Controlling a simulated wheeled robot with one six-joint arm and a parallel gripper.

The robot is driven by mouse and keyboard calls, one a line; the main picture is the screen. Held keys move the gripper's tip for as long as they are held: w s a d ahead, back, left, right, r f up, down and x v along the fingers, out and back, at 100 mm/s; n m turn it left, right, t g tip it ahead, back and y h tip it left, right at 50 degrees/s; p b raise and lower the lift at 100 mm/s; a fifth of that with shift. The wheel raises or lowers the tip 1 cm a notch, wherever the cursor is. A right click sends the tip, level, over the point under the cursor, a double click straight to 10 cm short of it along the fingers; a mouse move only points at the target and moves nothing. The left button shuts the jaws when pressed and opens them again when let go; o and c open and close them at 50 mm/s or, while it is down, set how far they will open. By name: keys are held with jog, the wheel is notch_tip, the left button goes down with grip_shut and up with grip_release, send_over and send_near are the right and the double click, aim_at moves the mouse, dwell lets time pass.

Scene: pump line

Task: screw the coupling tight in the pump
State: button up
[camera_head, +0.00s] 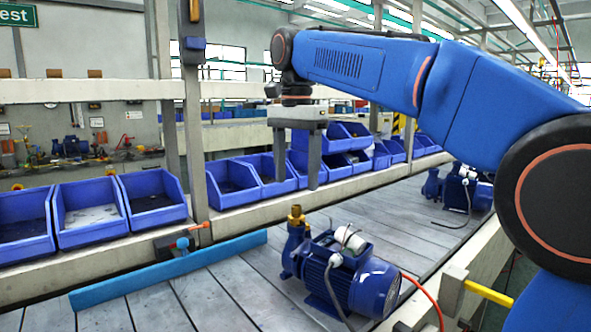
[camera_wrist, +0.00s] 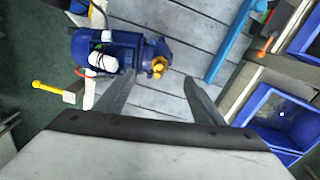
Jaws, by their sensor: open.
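The blue pump (camera_head: 345,272) lies on the slatted conveyor in the head view, with a ribbed motor body and a white cap on top. The brass coupling (camera_head: 296,215) stands upright in the pump's port at its left end. In the wrist view the pump (camera_wrist: 120,45) is at the upper left, and the coupling (camera_wrist: 158,66) is seen from above, between the finger lines. My gripper (camera_head: 312,170) hangs fingers down, above and apart from the coupling. Its two fingers are spread and empty in the wrist view (camera_wrist: 158,84). How tightly the coupling sits cannot be told.
A light-blue rail (camera_head: 170,270) lies left of the pump on the conveyor. Blue bins (camera_head: 90,212) line the shelf behind. A red hose (camera_head: 428,296) runs right of the pump. Another pump (camera_head: 465,190) stands farther back.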

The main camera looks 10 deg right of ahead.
aim_at(296, 206)
jog(key=shift+f, duration=2.4)
jog(key=shift+f, duration=0.95)
jog(key=shift+c, duration=0.5)
grip_shut()
jog(key=c, duration=0.6)
grip_release()
jog(key=shift+o, duration=0.2)
jog(key=shift+n, duration=1.7)
